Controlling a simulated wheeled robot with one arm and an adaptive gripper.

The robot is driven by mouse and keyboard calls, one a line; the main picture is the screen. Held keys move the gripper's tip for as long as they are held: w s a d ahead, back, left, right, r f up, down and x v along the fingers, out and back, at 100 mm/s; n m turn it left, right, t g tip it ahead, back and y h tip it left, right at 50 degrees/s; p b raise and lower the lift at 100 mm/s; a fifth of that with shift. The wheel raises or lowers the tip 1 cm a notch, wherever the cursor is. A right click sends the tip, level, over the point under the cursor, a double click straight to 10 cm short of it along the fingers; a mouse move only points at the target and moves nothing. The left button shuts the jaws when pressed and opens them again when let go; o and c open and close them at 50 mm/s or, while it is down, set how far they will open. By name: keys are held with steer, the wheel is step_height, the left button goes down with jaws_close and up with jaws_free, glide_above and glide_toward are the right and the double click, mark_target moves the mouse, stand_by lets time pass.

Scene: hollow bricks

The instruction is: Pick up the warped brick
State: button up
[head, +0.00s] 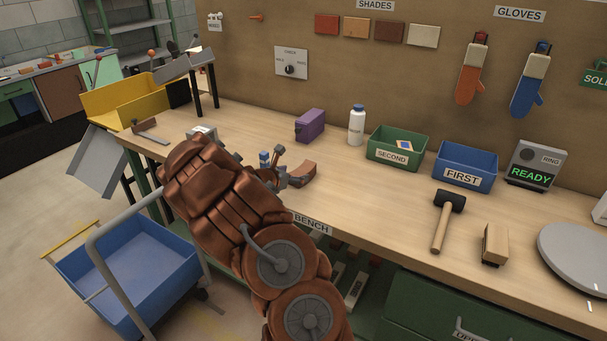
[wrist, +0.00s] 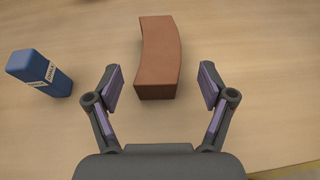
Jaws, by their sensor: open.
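The warped brick (wrist: 160,58) is a curved reddish-brown block lying on the wooden bench. In the wrist view it sits at the top middle, its near end between and just ahead of the fingertips. My gripper (wrist: 160,88) is open and empty, with one finger on each side of the brick's near end and gaps on both sides. In the head view the brick (head: 302,174) shows just right of my gripper (head: 277,179). My arm hides part of the bench there.
A blue chalk box (wrist: 40,73) stands left of the brick. A purple box (head: 310,125), a white bottle (head: 356,125), a green SECOND bin (head: 392,157) and a blue FIRST bin (head: 462,176) stand along the back. A mallet (head: 445,220) lies to the right. Bench between is clear.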

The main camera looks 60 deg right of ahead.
mark_target(302, 173)
steer(key=shift+p+x, duration=0.85)
steer(key=shift+x, duration=1.85)
steer(key=shift+a+f, duration=0.1)
steer(key=shift+f, duration=0.1)
jaws_close()
